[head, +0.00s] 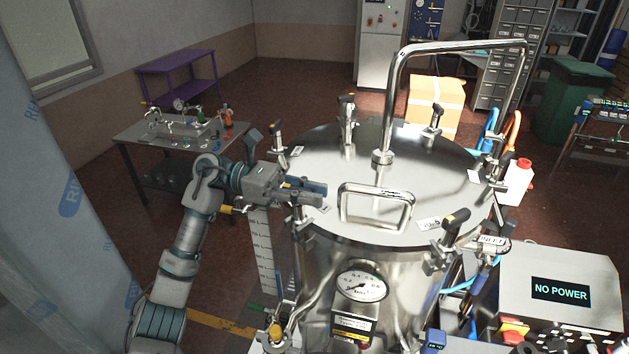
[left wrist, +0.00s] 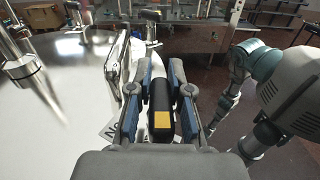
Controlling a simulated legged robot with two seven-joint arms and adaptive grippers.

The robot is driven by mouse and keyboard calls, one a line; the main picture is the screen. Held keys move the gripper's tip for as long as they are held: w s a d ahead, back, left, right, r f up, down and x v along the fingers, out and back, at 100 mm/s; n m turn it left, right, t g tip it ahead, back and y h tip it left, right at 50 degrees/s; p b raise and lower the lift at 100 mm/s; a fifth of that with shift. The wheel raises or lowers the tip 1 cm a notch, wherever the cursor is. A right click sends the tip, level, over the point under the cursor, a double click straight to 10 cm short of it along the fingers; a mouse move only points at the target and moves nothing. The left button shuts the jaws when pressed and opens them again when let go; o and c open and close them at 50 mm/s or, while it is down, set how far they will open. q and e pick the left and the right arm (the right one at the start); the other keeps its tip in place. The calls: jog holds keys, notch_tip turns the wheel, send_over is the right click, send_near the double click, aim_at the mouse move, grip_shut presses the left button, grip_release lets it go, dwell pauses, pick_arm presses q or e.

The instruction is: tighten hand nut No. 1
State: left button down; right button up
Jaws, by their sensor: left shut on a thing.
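My left gripper (head: 314,189) is at the left front rim of the steel vessel lid (head: 360,165). In the left wrist view its two blue-grey fingers (left wrist: 160,88) are shut on a black hand nut handle with a yellow patch (left wrist: 162,121). In the head view the gripper mostly hides this nut. A white label (left wrist: 108,131) beside it starts with "No", but its number is unreadable. Other black-handled hand nuts stand around the rim, among them one at the left (head: 276,129), one at the back (head: 346,100) and one at the front right (head: 456,217). My right gripper is not in view.
A bent steel pipe (head: 395,80) and a square handle (head: 376,222) rise from the lid. A pressure gauge (head: 361,286) is on the vessel front. A control box reading "NO POWER" (head: 560,289) stands at the right. A metal table (head: 135,130) stands behind at the left.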

pick_arm(q)
jog(key=shift+s+a+r+m+g+y+p, duration=0.1)
jog(key=shift+m+g+y+p, duration=0.3)
jog(key=shift+g, duration=0.2)
jog(key=shift+a+m+g+y+p, duration=0.1)
jog(key=shift+m+g+y+p, duration=0.15)
jog(key=shift+m+g, duration=0.3)
jog(key=shift+g, duration=0.25)
jog(key=c, duration=1.1)
grip_release()
jog(key=shift+c, duration=0.2)
jog(key=shift+o, duration=0.4)
jog(key=shift+w+a, duration=0.15)
jog(key=shift+w, duration=0.05)
jog(key=shift+a, duration=0.1)
